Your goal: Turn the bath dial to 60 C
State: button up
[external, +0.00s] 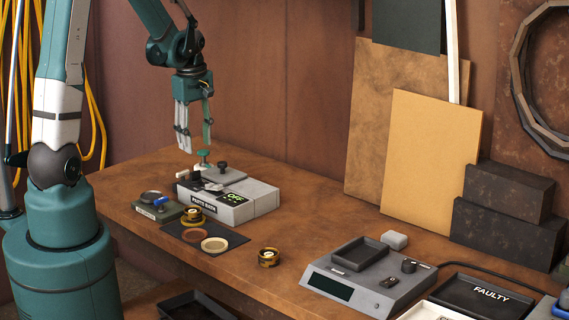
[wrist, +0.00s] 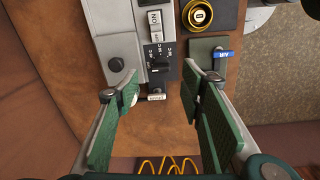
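In the wrist view, the bath (wrist: 120,45) shows a dark dial plate (wrist: 171,52) with small white marks. A black dial (wrist: 159,67) sits on this plate; its exact setting is too small to read. My gripper (external: 195,150) points down above the back-left part of the bath in the external view. In the wrist view, my gripper (wrist: 166,90) has its green-padded fingers wide apart, with nothing between them. The dial lies ahead of the fingertips, apparently untouched.
A round black knob (wrist: 116,64) is beside the dial plate. A small unit with a blue lever (external: 158,204) and a yellow-black ring part (external: 194,216) stand near the bath. A grey scale (external: 345,292) and a FAULTY tray (external: 483,297) are at right.

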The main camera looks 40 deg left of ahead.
aim_at(195, 171)
jog(key=shift+w+a+f+n+g+p, duration=0.2)
jog(key=shift+a+f+n, duration=0.25)
jog(key=shift+f, duration=0.2)
jog(key=shift+w+a+f+n+g+p, duration=0.1)
jog(key=shift+a+f+n+p, duration=0.1)
jog(key=shift+a+f+n, duration=0.3)
jog(key=shift+f, duration=0.1)
jog(key=shift+f, duration=0.2)
jog(key=shift+f, duration=3.7)
jog(key=c, duration=0.9)
